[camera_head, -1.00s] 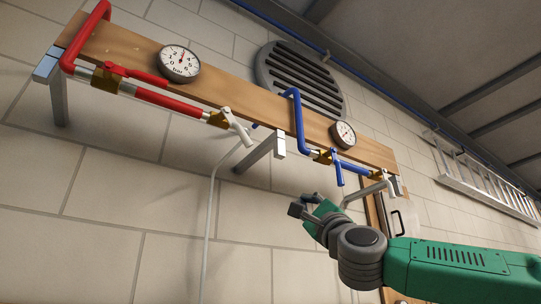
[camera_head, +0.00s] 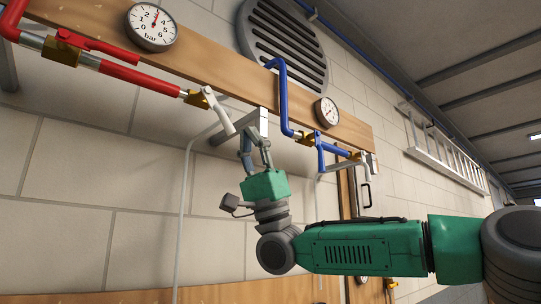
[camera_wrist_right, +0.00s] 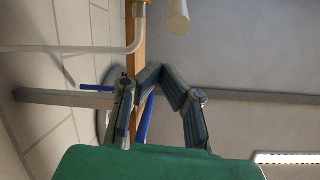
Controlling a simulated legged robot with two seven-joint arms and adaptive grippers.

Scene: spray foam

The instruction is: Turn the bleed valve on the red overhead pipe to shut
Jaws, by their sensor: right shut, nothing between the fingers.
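The red pipe (camera_head: 140,77) runs along the wooden board at upper left. At its right end is a brass valve body (camera_head: 197,98) with a pale lever handle (camera_head: 219,111) slanting down to the right. A thin white hose hangs from there. My right gripper (camera_head: 256,142) points upward, just right of and below the lever's lower end, with its fingers shut and empty. I see no clear contact with the lever. In the right wrist view the shut fingers (camera_wrist_right: 165,72) lie below a pale rod end (camera_wrist_right: 178,16), which looks like the lever. My left gripper is out of view.
Another valve with a red lever (camera_head: 95,46) sits farther left on the red pipe, below a gauge (camera_head: 152,26). A metal bracket (camera_head: 263,124) stands close behind my right gripper. Blue pipework (camera_head: 285,100) with a second gauge (camera_head: 327,111) is to the right.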

